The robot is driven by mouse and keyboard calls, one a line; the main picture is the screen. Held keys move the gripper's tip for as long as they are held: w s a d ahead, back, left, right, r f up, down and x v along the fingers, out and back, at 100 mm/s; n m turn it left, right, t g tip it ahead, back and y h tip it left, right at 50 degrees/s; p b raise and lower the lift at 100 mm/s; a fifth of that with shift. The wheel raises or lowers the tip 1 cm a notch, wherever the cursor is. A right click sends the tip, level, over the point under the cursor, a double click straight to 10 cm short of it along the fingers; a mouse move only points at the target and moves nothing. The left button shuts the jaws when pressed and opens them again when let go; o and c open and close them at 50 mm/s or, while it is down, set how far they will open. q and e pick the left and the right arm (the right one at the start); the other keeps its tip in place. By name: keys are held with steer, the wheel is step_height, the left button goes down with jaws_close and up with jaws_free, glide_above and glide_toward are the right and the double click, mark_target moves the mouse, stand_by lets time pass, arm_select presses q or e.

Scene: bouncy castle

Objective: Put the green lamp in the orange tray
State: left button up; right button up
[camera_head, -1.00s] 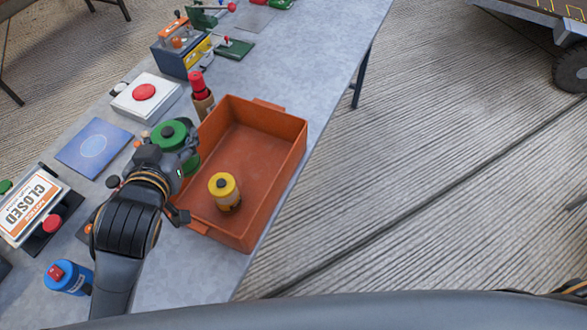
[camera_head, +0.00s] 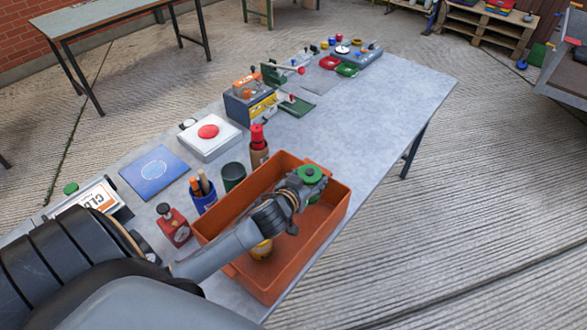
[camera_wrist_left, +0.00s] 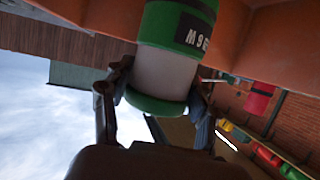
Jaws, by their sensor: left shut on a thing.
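The green lamp (camera_head: 310,175) shows its round green top over the far part of the orange tray (camera_head: 334,216). My left gripper (camera_head: 294,192) reaches in over the tray from the left and is shut on the lamp. In the left wrist view, the lamp (camera_wrist_left: 168,62) has a pale middle between green ends and a dark label, and the fingers (camera_wrist_left: 158,100) grip it on both sides. Whether its base touches the tray floor cannot be told. My right gripper is not in view.
Beside the tray stand a red-topped bottle (camera_head: 258,146), a dark green cup (camera_head: 233,176), a blue pen cup (camera_head: 203,196) and a red device (camera_head: 174,226). A red button box (camera_head: 209,138) and blue mat (camera_head: 155,172) lie left. The table's far right (camera_head: 390,110) is clear.

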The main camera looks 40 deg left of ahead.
arm_select(q)
step_height(320, 180, down, 7)
steer(key=shift+r, duration=0.1)
steer(key=shift+d+f, duration=0.1)
steer(key=shift+f, duration=0.1)
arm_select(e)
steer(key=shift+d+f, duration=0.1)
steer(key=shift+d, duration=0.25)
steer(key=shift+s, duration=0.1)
arm_select(q)
steer(key=shift+f+b, duration=0.2)
steer(key=shift+b, duration=0.1)
steer(key=o, duration=1.5)
steer(key=shift+c, duration=0.2)
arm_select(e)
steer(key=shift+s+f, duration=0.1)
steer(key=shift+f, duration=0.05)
